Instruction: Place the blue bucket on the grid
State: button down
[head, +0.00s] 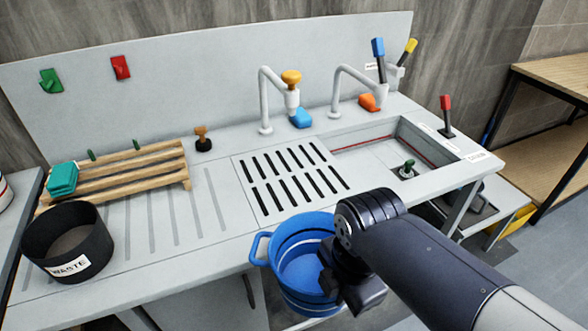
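The blue bucket (290,234) is in the lower middle of the head view, in front of the counter's front edge and overlapping it in the picture. It looks upright and empty, with a blue handle loop on its left side. My gripper (350,290) is at the bucket's right side, overlapping its rim. The fingers are dark and partly hidden by my wrist, so I cannot tell whether they hold the bucket. The grid (262,200) is a panel with black slots in the counter, behind the bucket, and nothing stands on it.
A black bin marked WASTE (100,262) stands at the left, near a wooden rack (150,168) with a teal block (62,178). Two taps (264,100) rise behind the grid. A sink (350,147) lies to its right, with a red lever (446,110) beyond.

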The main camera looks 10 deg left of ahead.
aim_at(292, 173)
jog(key=i, duration=0.85)
